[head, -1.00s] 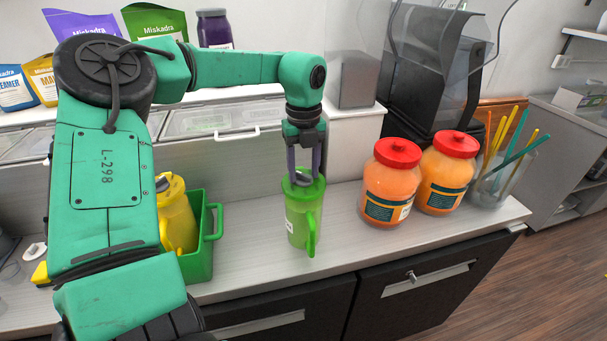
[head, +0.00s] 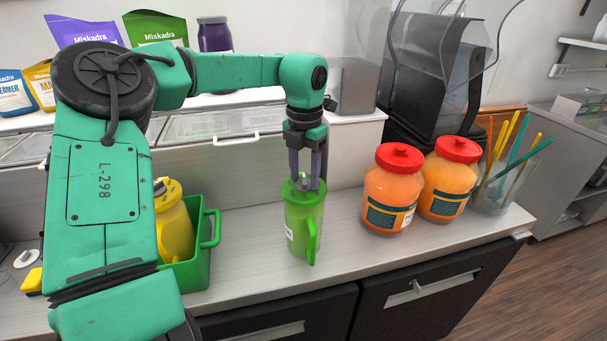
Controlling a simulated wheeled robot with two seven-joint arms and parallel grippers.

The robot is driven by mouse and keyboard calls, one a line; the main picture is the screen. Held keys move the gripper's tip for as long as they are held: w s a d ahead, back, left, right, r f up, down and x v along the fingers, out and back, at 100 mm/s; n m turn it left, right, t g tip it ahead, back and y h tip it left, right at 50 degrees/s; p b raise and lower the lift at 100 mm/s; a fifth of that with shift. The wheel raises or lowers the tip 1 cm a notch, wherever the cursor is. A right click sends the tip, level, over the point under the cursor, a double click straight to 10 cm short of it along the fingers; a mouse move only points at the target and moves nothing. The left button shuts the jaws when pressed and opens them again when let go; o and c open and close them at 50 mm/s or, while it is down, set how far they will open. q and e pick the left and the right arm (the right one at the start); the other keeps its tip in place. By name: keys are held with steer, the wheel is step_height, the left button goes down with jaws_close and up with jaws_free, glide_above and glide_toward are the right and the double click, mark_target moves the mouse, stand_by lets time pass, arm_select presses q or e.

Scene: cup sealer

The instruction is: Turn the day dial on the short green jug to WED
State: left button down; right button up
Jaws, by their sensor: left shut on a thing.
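The short green jug (head: 303,225) stands upright on the counter, its handle toward the front right and a white label on its left side. My left gripper (head: 305,184) points straight down over the jug's lid. Its fingers are shut on the grey day dial (head: 302,185) on top of the lid. The day marks on the dial are too small to read. My right gripper is not in view.
A green bin (head: 211,229) with a yellow jug (head: 174,222) stands to the left. Two orange jars (head: 391,190) with red lids and a clear container of straws (head: 505,185) stand to the right. The counter (head: 260,262) is clear around the green jug.

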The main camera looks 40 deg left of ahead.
mark_target(306, 179)
arm_select(q)
steer(key=m, duration=0.5)
steer(key=shift+d+f, duration=0.1)
steer(key=shift+m, duration=0.3)
stand_by(0.4)
steer(key=shift+c, duration=1.3)
jaws_free()
steer(key=shift+w, duration=0.15)
step_height(306, 179, up, 6)
steer(key=shift+f+b, duration=0.15)
steer(key=shift+b, duration=0.5)
step_height(306, 179, up, 9)
steer(key=shift+p, duration=0.3)
